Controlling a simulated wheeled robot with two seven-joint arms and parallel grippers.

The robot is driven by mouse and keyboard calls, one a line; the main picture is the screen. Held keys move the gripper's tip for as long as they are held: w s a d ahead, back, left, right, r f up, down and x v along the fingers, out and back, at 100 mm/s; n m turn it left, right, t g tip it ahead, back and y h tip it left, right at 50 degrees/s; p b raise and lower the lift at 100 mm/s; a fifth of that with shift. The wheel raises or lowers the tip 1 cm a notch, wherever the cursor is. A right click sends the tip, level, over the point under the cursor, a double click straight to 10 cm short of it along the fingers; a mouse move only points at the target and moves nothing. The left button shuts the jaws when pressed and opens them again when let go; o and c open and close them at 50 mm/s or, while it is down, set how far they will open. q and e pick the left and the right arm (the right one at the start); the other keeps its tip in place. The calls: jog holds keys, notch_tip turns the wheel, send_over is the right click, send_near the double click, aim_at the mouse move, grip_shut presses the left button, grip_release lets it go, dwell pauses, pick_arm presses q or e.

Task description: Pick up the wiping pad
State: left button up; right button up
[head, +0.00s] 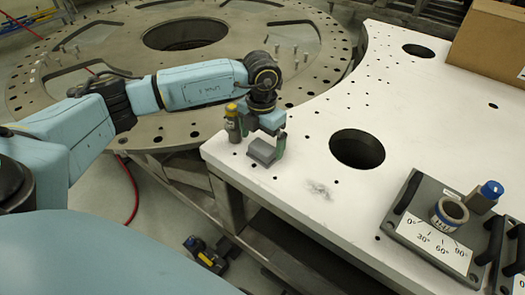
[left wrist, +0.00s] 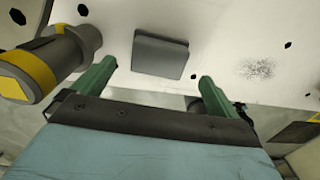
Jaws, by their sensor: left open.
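The wiping pad (head: 263,152) is a grey rectangular block on the white plate (head: 300,165), near its left corner. In the left wrist view the pad (left wrist: 160,54) lies just ahead of the fingertips and between their lines. My left gripper (head: 266,141) is open and points down at the plate, close to the pad. Its two green fingers (left wrist: 156,74) stand apart with nothing between them in the left wrist view. I cannot tell whether a finger touches the pad. My right gripper is out of view.
A yellow-and-grey cylinder (head: 233,123) stands close beside my left gripper; it also shows in the left wrist view (left wrist: 45,66). A grey smudge (head: 320,189) marks the plate. A round hole (head: 357,149) and an angle-marked fixture (head: 436,228) lie to the right.

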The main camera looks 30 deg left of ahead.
aim_at(260, 148)
pick_arm(q)
jog(key=f, duration=0.4)
jog(key=shift+s+a+f, duration=0.1)
jog(key=shift+a+f, duration=0.1)
jog(key=shift+c, duration=0.2)
jog(key=c, duration=1.1)
jog(key=shift+o, duration=0.2)
jog(key=shift+r, duration=0.1)
notch_tip(260, 148, up, 10)
jog(key=shift+f, duration=0.1)
